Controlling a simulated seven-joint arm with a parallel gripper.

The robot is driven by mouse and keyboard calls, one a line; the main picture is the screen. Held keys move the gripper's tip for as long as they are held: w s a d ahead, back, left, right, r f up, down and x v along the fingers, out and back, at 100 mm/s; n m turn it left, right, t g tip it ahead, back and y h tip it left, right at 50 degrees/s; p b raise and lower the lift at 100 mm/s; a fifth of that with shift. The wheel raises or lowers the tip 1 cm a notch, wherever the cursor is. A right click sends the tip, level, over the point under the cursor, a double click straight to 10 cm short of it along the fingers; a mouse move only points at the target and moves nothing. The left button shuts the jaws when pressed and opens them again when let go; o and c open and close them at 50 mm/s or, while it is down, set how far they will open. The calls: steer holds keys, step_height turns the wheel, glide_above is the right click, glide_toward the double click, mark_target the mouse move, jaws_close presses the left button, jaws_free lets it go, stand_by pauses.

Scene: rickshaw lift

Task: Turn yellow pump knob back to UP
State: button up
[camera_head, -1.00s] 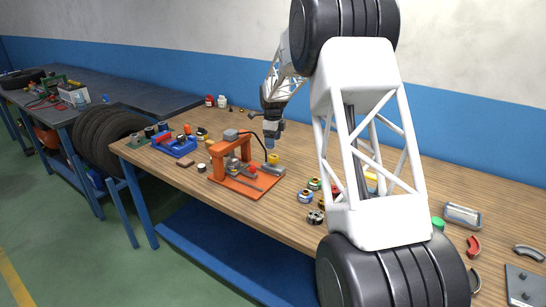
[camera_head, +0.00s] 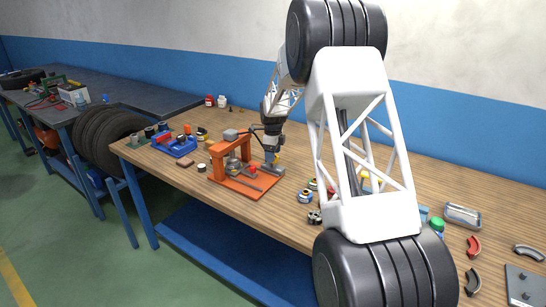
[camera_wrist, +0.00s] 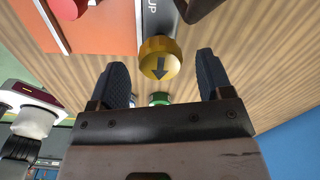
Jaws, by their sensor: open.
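The yellow pump knob (camera_wrist: 160,58) is round, with a dark arrow on its face. In the wrist view the arrow points down the picture, away from the UP lettering (camera_wrist: 152,8) on the grey pump body (camera_head: 272,171). My gripper (camera_head: 273,160) is pointed down at the knob and open. In the wrist view its two dark fingers stand on either side of the knob, with a visible gap on each side. In the head view my gripper hides most of the knob. The pump stands at the right side of the orange press (camera_head: 217,160).
The orange press frame rises just left of my gripper. A blue fixture (camera_head: 181,149) sits further left. Small round parts (camera_head: 305,196) lie to the right, near my arm. Bare wooden bench (camera_head: 235,209) shows in front of the press.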

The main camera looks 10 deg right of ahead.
steer(key=shift+f, duration=0.75)
steer(key=c, duration=0.9)
